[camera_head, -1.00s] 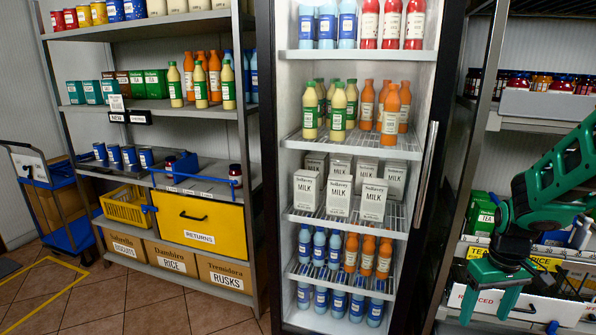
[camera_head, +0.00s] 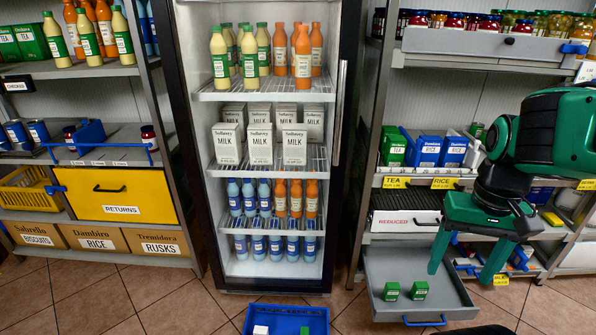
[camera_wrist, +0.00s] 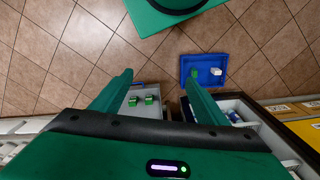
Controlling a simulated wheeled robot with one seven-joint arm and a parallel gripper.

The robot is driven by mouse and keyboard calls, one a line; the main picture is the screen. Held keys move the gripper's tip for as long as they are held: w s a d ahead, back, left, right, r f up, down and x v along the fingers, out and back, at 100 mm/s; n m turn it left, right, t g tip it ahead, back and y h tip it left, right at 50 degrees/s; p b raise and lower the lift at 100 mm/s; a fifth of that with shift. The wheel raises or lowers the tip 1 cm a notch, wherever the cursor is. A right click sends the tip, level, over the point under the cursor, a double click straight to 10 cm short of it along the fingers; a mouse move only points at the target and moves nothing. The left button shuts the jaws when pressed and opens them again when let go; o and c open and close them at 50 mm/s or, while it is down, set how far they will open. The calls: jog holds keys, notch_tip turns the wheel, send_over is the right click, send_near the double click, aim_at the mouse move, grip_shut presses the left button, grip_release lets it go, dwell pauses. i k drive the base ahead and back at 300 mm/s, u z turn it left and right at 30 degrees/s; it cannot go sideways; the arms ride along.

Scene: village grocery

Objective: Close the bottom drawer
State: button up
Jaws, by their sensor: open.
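The bottom drawer (camera_head: 399,268) is a grey open tray pulled out low from the right shelf unit. It has a blue bar handle (camera_head: 425,322) on its front edge. Two small green boxes, a left one (camera_head: 391,290) and a right one (camera_head: 419,289), lie inside it. My gripper (camera_head: 463,273) is open and empty, fingers pointing down, over the drawer's right side in the head view. One finger overlaps the drawer in the picture; I cannot tell whether they touch. In the wrist view the green boxes (camera_wrist: 149,100) show between the fingers of my gripper (camera_wrist: 158,80).
A blue crate (camera_head: 284,322) with a white and a green item sits on the floor left of the drawer. The glass-fronted fridge (camera_head: 342,150) stands left of the shelf unit. Tiled floor lies in front.

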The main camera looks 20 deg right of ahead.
aim_at(447, 299)
jog(key=z, duration=1.35)
